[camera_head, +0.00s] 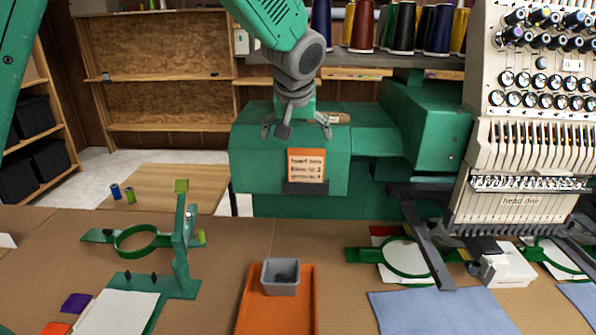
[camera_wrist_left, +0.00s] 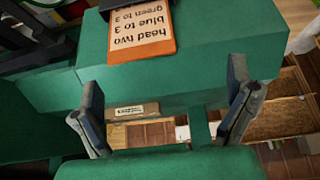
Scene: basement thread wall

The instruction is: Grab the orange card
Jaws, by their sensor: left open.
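The orange card (camera_head: 306,165) stands upright in a dark holder (camera_head: 305,188) on the front face of the green machine body (camera_head: 250,160). It bears a pale label with printed text. In the left wrist view the card (camera_wrist_left: 140,30) appears upside down at the top, and its label reads "head two, blue to 3, green to 3". My left gripper (camera_head: 297,128) is open and empty, just above the card, with its fingers spread at the machine's top edge. In the wrist view the open fingers (camera_wrist_left: 165,90) are apart from the card. My right gripper is not in view.
A small labelled tan piece (camera_head: 339,118) lies on the machine top beside my fingers. Thread cones (camera_head: 403,28) stand behind. The embroidery head (camera_head: 520,130) is at right. The table below holds a green hoop stand (camera_head: 184,250), an orange tray (camera_head: 250,315) and a grey bin (camera_head: 281,289).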

